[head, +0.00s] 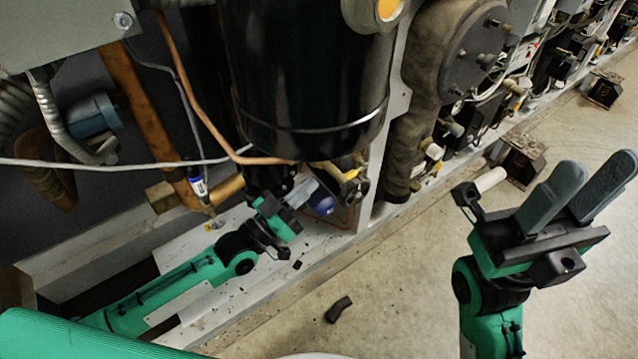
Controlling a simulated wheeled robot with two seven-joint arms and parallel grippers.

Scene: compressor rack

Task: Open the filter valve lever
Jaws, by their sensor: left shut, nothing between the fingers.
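A brass valve (342,181) sits under the large black cylinder (305,75), near the middle of the head view. I cannot clearly make out the filter valve lever or its position; part of that area is behind my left gripper. My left gripper (303,190) is shut and empty, just left of the brass valve and close to a blue round part (322,204). I cannot tell whether it touches anything. My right gripper (600,165) is raised over the floor at the right, open and empty, its fingers apart.
Copper pipes (150,120) and a thin white cable (110,163) run left of the cylinder. A white upright post (380,150) and the rack's base rail (330,250) border the valve area. A dark scrap (338,310) lies on the floor.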

